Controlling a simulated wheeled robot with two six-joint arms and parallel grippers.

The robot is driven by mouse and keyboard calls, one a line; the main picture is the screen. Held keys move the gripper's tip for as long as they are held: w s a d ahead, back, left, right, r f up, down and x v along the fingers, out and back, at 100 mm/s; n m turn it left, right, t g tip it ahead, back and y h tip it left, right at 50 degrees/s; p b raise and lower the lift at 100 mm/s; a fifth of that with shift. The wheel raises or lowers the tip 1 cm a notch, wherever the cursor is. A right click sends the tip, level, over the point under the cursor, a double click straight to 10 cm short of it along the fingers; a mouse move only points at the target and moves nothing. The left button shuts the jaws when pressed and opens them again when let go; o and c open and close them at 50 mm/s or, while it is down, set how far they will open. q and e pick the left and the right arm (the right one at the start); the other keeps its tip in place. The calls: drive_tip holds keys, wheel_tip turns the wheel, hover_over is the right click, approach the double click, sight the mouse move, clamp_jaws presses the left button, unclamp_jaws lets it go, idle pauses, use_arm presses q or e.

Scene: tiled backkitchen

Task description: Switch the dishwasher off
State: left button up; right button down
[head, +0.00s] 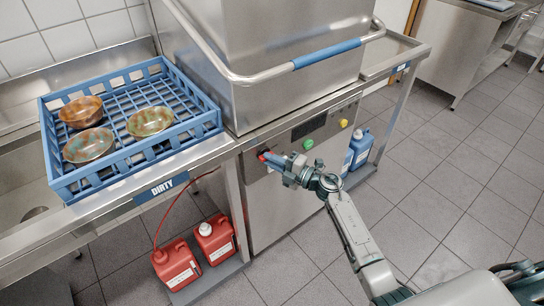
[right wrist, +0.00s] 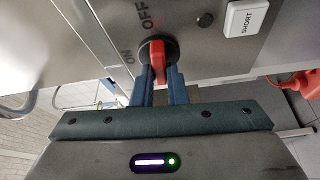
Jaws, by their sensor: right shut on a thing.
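The dishwasher (head: 262,100) is a steel hood machine with a control panel along its front. At the panel's left end is a red rotary switch (head: 262,155), mostly covered by my gripper in the head view. In the right wrist view the red switch (right wrist: 158,48) sits on a dark round base, with ON printed to its left and OFF above it. My right gripper (head: 272,158) is shut on the switch's red grip, one blue finger on each side in the right wrist view (right wrist: 160,82). Which label the switch points at is unclear. My left gripper is not in view.
A green button (head: 308,144) and a yellow button (head: 343,123) are on the panel. A bar handle with a blue sleeve (head: 327,54) juts out above. A blue rack (head: 205,122) with bowls stands left. Red canisters (head: 215,240) and a blue one (head: 360,148) stand below.

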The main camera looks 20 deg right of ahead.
drive_tip(key=shift+n+g+p, duration=0.3)
drive_tip(key=shift+n, duration=0.3)
drive_tip(key=c, duration=1.4)
unclamp_jaws()
drive_tip(key=shift+c, duration=0.2)
drive_tip(key=b+v, duration=0.2)
drive_tip(key=v, duration=0.8)
drive_tip(key=shift+s+d, duration=0.25)
drive_tip(key=shift+s, duration=0.1)
